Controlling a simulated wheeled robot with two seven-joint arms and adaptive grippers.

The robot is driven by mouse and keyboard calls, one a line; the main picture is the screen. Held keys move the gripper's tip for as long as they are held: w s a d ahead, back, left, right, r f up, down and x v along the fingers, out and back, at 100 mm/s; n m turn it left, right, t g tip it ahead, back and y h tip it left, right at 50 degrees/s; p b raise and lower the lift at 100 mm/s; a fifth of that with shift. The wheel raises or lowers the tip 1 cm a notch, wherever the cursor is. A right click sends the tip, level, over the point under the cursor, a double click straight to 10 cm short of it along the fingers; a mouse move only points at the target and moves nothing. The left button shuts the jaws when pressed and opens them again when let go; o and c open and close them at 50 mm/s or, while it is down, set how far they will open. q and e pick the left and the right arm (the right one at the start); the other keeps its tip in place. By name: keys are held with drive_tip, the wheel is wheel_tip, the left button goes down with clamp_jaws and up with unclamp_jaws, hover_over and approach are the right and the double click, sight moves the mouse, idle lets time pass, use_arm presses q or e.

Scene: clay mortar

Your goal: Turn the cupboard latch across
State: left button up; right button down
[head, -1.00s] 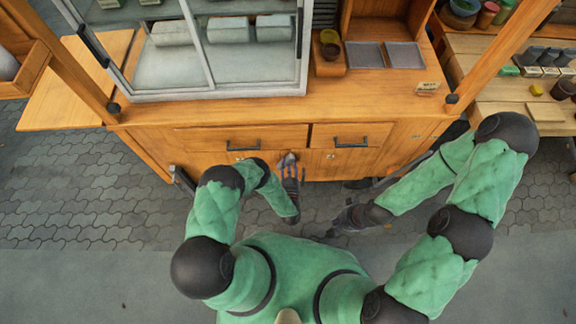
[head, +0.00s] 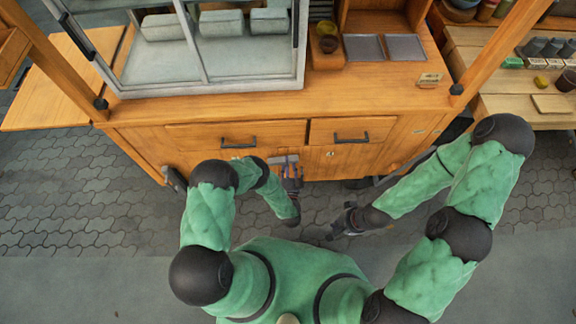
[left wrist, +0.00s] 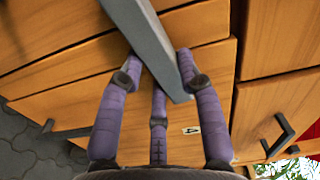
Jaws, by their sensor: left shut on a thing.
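The cupboard latch (left wrist: 150,42) is a flat grey bar on the wooden front, slanting from the top of the left wrist view down to the right. My left gripper (left wrist: 158,68) has its purple fingers on both sides of the bar, closed on it, with the third finger below. In the head view the left gripper (head: 289,168) is at the cupboard front below the drawers, and the latch (head: 284,158) is a small grey patch there. My right gripper (head: 343,224) is low over the paving, away from the cupboard; its fingers are too small to read.
Two drawers with dark handles (head: 240,143) (head: 351,137) sit above the latch. A glass case (head: 190,60) stands on the counter. A side table (head: 520,95) with pots is at the right. Paving in front of the cupboard is clear.

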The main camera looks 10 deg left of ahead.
use_arm(q)
drive_tip(key=shift+f+m+b, duration=0.2)
drive_tip(key=shift+m+b, duration=0.25)
drive_tip(key=shift+m, duration=0.55)
drive_tip(key=o, duration=1.1)
drive_tip(key=shift+o, duration=0.2)
drive_tip(key=v, duration=1.2)
